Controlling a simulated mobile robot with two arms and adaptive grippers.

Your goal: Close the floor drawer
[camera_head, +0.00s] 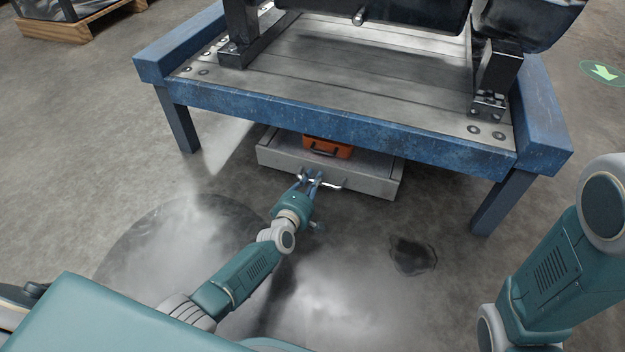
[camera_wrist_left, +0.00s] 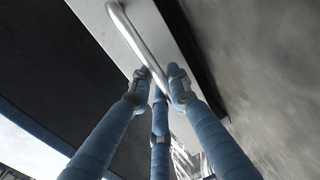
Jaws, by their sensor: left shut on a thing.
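The grey floor drawer (camera_head: 368,182) sits low under the blue-framed table and sticks out past the table's front edge, partly open. An orange case (camera_head: 327,148) with a dark handle lies inside it. A metal bar handle (camera_head: 332,186) runs along the drawer front; the handle also shows in the left wrist view (camera_wrist_left: 126,27). My left gripper (camera_head: 311,180) is at the drawer front, its blue fingers (camera_wrist_left: 158,82) shut on the handle. The gripper covers part of the handle. My right arm shows at the right, but its gripper is out of view.
The table (camera_head: 330,115) with blue legs carries a dark engine (camera_head: 390,12) on a stand above the drawer. A dark stain (camera_head: 413,256) marks the floor to the right. A wooden pallet (camera_head: 62,28) stands far left. The floor before the drawer is otherwise clear.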

